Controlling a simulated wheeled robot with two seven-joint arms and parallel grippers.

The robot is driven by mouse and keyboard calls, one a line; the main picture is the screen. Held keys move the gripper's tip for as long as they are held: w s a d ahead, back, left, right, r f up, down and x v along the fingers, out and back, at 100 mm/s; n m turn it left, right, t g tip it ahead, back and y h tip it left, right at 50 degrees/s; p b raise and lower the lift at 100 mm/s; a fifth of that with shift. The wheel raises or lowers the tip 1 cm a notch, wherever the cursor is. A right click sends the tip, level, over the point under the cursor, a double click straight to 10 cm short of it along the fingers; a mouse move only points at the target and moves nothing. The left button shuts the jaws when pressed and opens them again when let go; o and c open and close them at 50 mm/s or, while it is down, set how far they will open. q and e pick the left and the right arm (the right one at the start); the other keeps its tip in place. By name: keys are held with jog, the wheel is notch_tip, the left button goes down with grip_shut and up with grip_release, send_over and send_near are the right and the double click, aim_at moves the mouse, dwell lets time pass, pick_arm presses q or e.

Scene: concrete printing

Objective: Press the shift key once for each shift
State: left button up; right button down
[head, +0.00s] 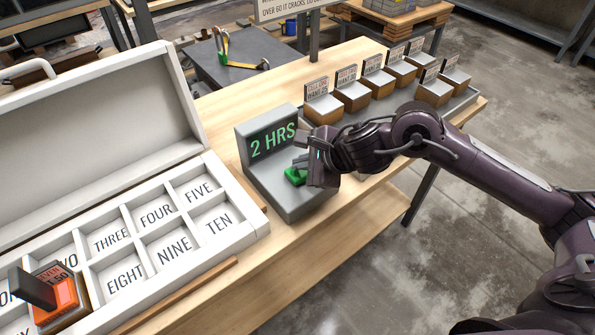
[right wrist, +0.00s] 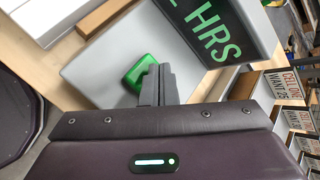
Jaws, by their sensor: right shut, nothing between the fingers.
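A grey console (head: 290,195) stands on the wooden table, and its dark screen (head: 272,140) reads "2 HRS" in green. A green key (head: 294,176) sits on the console's sloped front. My right gripper (head: 303,166) is shut and empty, with its fingertips at the key. In the right wrist view the shut fingers (right wrist: 158,84) overlap the right edge of the green key (right wrist: 140,72); whether they touch it I cannot tell. Part of the screen text shows there as "HRS" (right wrist: 215,35).
A white case (head: 235,235) with numbered compartments lies open at left, with an orange block (head: 66,296) in one. Several labelled blocks (head: 352,97) stand on a grey tray (head: 462,103) behind my right arm. Bare table shows in front of the console.

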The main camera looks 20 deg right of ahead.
aim_at(302, 173)
jog(key=shift+f+b, duration=0.55)
jog(key=shift+b, duration=0.15)
dwell(0.7)
jog(key=shift+r, duration=0.1)
jog(key=shift+r+p, duration=0.55)
jog(key=shift+r, duration=0.3)
jog(key=shift+r+p, duration=1.7)
jog(key=shift+r, duration=0.9)
jog(key=shift+f, duration=0.1)
